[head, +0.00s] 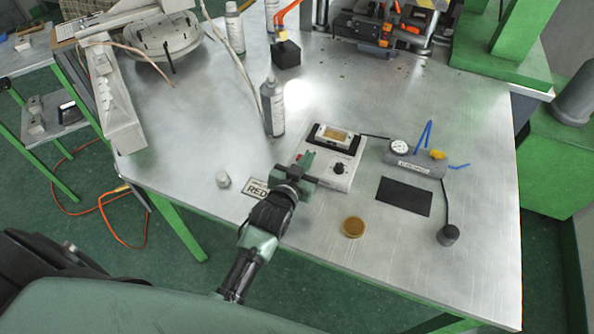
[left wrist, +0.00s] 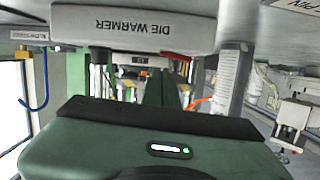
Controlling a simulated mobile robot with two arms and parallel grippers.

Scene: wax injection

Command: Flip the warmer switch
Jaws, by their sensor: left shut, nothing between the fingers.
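The die warmer (head: 345,183) is a white box on the metal table, with a black knob on its front part and a framed amber block (head: 337,135) on top. In the left wrist view its front face (left wrist: 95,21), labelled DIE WARMER, shows upside down. A red switch (left wrist: 176,57) shows there at the edge of that face. My left gripper (head: 304,167) is shut and empty at the warmer's left front corner. Its fingers (left wrist: 160,88) point toward the warmer close by the red switch. I cannot tell whether they touch it, or which way the switch is set.
A grey bottle (head: 273,106) stands behind the warmer. A gauge block (head: 416,160) and black mat (head: 404,196) lie to the right.

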